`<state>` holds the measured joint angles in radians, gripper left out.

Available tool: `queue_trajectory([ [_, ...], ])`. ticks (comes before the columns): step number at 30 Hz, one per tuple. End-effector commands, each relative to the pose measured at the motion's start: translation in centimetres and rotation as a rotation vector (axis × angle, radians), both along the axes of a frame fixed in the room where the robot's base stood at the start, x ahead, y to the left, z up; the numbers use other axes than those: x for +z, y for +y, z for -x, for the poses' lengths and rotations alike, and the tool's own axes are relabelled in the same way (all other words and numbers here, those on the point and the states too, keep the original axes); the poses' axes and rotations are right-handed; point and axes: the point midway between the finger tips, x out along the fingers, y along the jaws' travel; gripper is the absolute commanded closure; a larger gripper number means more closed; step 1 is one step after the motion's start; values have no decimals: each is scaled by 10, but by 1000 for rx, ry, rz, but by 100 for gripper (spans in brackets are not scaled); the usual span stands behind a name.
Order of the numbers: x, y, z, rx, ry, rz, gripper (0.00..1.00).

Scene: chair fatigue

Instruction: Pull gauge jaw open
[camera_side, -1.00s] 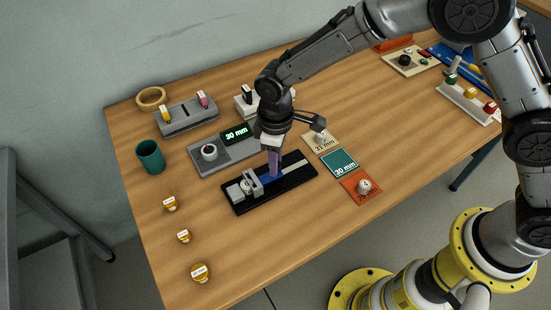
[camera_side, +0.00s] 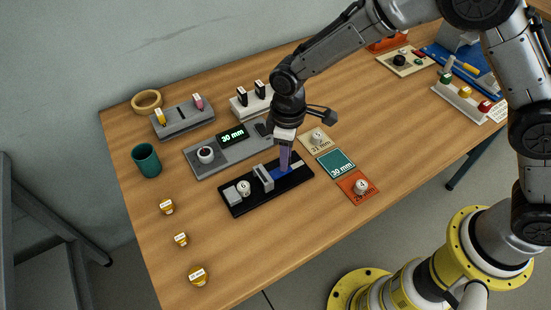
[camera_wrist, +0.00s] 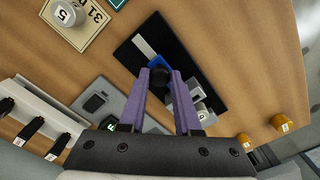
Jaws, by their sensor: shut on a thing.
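The gauge's black base (camera_side: 234,208) lies at the middle of the table in the side view. A grey fixed block (camera_side: 232,195) is at its left end. A small round numbered piece (camera_side: 243,188) sits between it and the upright grey moving jaw (camera_side: 263,178), with a gap on the jaw's side. The jaw joins a blue slide (camera_side: 281,175). My gripper (camera_side: 285,167) points down over the slide. The fingers partly hide the jaw there.
The grey readout unit (camera_side: 207,168) behind shows 30 mm. Tan (camera_side: 309,138), teal (camera_side: 336,163) and orange (camera_side: 350,190) mats lie to the right; tan and orange carry pieces. A green cup (camera_side: 146,160) and several yellow-sided pieces (camera_side: 180,239) stand left. The front table is clear.

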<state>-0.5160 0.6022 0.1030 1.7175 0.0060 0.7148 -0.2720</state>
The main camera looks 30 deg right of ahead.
Motion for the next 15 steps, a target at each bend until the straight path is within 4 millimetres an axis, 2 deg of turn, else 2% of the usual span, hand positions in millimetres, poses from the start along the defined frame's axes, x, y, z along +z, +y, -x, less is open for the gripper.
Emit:
queue_trajectory([
  [6,1,-6,-1,2,2,9,100],
  [7,1,-6,-1,2,1,10,65],
  [11,1,-5,-1,2,2,9,42],
  [12,0,-5,-1,2,1,8,39],
  [15,0,-4,-1,2,2,8,39],
])
